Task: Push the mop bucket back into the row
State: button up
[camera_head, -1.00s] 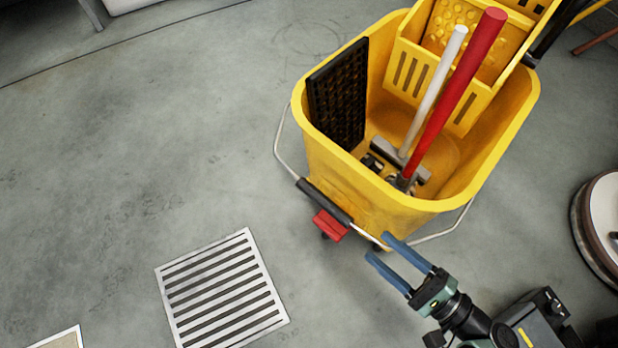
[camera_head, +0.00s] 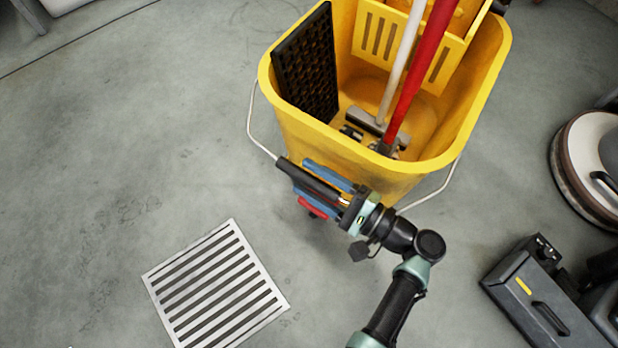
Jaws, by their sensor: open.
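The yellow mop bucket (camera_head: 350,155) stands upright on the floor at the upper middle, its upper end cut off by the frame. It holds a black grid pad (camera_head: 306,66), a red-handled tool (camera_head: 420,72), a pale-handled tool (camera_head: 400,65) and a slotted yellow wringer (camera_head: 366,30). A wire bail with a black grip (camera_head: 311,182) hangs across its near side. My gripper (camera_head: 306,179) is open, its blue fingers on either side of the black grip. I cannot tell whether the fingers touch it.
A floor drain grate (camera_head: 215,285) lies flat at lower left. A round white-and-brown machine (camera_head: 575,165) stands at the right edge. A black box-like unit (camera_head: 530,290) is at lower right. The floor (camera_head: 130,150) left of the bucket is clear.

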jog(key=shift+w+a, duration=0.2)
jog(key=shift+a, duration=0.1)
grip_shut()
dwell(1.3)
